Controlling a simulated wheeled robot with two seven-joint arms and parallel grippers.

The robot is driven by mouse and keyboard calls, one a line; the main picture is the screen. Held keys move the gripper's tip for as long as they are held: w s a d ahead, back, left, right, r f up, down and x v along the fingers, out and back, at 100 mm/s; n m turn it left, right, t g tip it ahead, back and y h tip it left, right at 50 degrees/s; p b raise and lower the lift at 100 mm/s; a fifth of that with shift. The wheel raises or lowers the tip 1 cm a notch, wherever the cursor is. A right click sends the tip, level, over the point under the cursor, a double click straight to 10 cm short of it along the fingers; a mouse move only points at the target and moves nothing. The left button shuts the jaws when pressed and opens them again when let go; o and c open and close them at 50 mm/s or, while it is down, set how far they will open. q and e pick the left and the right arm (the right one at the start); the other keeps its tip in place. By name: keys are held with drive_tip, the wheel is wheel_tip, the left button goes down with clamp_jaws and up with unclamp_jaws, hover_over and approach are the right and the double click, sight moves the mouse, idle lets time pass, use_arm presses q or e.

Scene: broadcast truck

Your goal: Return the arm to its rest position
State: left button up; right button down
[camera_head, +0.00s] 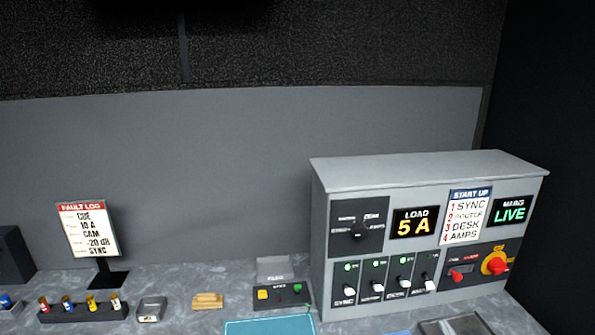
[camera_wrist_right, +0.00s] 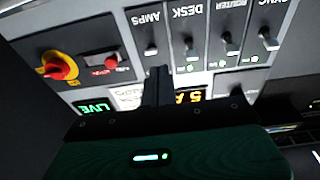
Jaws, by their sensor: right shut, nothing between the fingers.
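In the right wrist view my right gripper (camera_wrist_right: 157,75) has its dark fingers together and empty, in front of the grey control unit (camera_wrist_right: 90,20). The fingers overlap the area beside the LOAD display (camera_wrist_right: 190,97). Whether they touch the panel cannot be told. I cannot make out the right gripper surely in the head view. The control unit (camera_head: 430,170) stands at the right there, with a LOAD display (camera_head: 415,222) reading 5 A and a MAINS display (camera_head: 510,211) reading LIVE. Its SYNC switch (camera_head: 347,286) has a green lamp lit above it. My left gripper is not in view.
A red rotary switch (camera_head: 496,263) on a yellow plate sits at the panel's right. A small button box (camera_head: 283,295), a wooden block (camera_head: 207,300), a grey box (camera_head: 151,309), a dark connector rack (camera_head: 85,314) and a sign (camera_head: 88,230) stand on the counter.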

drive_tip(key=s+a+f+g, duration=0.2)
drive_tip(key=a, duration=0.1)
drive_tip(key=s+a+f, duration=0.1)
drive_tip(key=shift+s+a+f+g, duration=0.25)
drive_tip(key=shift+a+f+g, duration=0.1)
drive_tip(key=shift+g, duration=0.05)
drive_tip(key=s+a+f+g, duration=0.1)
drive_tip(key=s+a+g, duration=0.3)
drive_tip(key=s, duration=0.5)
drive_tip(key=s+a+f+n+g, duration=0.15)
drive_tip(key=s+a+g, duration=0.35)
drive_tip(key=s, duration=0.5)
drive_tip(key=s+a+f+g, duration=0.1)
drive_tip(key=s+a+g, duration=0.3)
drive_tip(key=s, duration=0.5)
wheel_tip(320, 180, down, 30)
drive_tip(key=g, duration=0.1)
drive_tip(key=s+d+f+g+h, duration=0.1)
drive_tip(key=s+d+f, duration=0.2)
drive_tip(key=s+f, duration=1.7)
